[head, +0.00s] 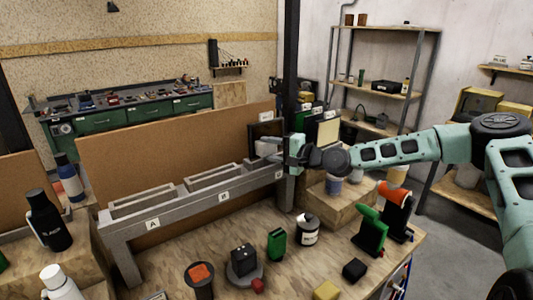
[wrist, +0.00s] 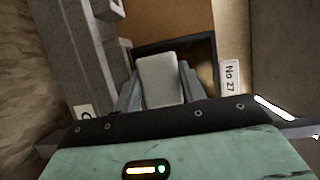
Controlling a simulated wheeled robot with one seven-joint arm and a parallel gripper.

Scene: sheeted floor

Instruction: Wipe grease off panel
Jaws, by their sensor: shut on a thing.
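My gripper (head: 266,147) is at the back of the bench, near the right end of the grey rack. In the wrist view its two grey fingers (wrist: 158,88) are shut on a pale grey-white pad (wrist: 158,78). The pad is in front of a dark-framed brown panel (wrist: 203,52), which has a tag reading "No 27" (wrist: 230,78). In the head view the dark panel (head: 262,131) is partly hidden behind my gripper. I cannot tell whether the pad touches the panel. No grease mark is clear; the pad and fingers cover part of the panel.
The grey rack (head: 120,216) has lettered slots. A cream panel (head: 328,132) stands right of a dark post (head: 291,60). On the bench are a white jar (head: 308,232), a green block (head: 276,245), a green-and-black stand (head: 371,230) and a black bottle (head: 47,222).

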